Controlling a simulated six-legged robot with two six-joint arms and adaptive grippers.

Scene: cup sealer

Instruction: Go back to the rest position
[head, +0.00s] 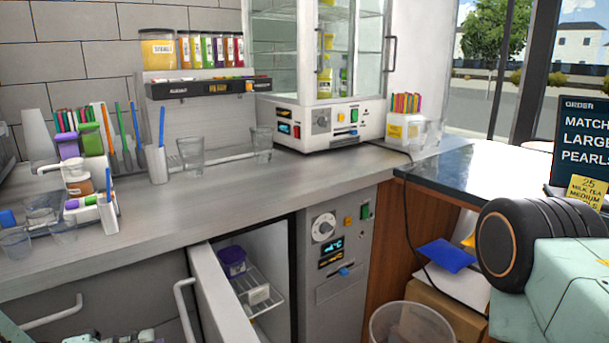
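The right side of the head view holds a large part of my own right arm, a black ribbed joint and a pale green housing. Its gripper is outside the picture. Only small pale green and dark pieces, probably of my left arm, show at the bottom left edge; no fingers can be made out there. I see nothing held. The steel counter (290,185) lies in front of me. Under it, a small fridge (233,300) stands with its white door (215,297) open, and a purple-lidded tub (232,260) is inside.
A glass-doored cabinet (345,122) stands at the back. Clear cups (191,155), bottles and straw holders (157,164) sit on the counter's left and middle. An order screen (582,140) is at the right. A clear bin (411,325) is below. The counter's middle front is free.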

